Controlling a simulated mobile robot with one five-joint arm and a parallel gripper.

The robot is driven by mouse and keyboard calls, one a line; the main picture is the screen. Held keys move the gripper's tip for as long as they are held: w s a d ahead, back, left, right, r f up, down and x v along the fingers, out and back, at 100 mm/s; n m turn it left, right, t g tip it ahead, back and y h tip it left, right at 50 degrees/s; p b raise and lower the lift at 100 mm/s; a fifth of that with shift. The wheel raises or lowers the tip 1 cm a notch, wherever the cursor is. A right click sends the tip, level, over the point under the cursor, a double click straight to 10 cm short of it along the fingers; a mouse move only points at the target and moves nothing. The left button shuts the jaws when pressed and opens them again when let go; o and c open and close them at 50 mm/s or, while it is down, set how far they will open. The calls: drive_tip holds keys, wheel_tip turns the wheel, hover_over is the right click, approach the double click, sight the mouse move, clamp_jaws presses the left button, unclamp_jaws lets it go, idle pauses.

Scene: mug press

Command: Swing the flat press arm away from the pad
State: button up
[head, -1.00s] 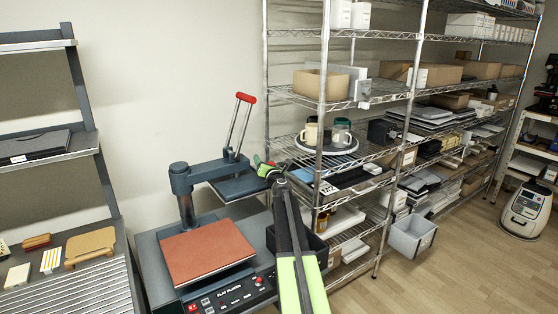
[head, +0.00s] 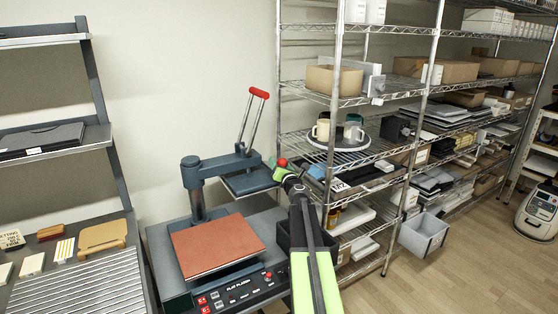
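The flat press has a dark blue-grey post (head: 195,190) at its back left. Its press arm (head: 225,163) reaches right from the post, with the flat heating plate (head: 250,183) hanging beyond the back right of the pad. The red-brown pad (head: 216,246) lies uncovered on the press base. A lever with a red grip (head: 259,92) rises from the arm. A small red knob (head: 282,162) shows at the arm's right end. My gripper (head: 281,173), green and black, is at that knob, just right of the plate. Its fingers are too small to tell open from shut, or touching from apart.
A wire shelf rack (head: 330,200) stands close right of my gripper, holding mugs on a round tray (head: 338,140). A dark bin (head: 292,238) sits behind my arm. A slatted bench (head: 80,285) stands left of the press. Floor is free at the right.

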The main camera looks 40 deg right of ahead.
drive_tip(key=v, duration=1)
drive_tip(key=shift+s, duration=0.25)
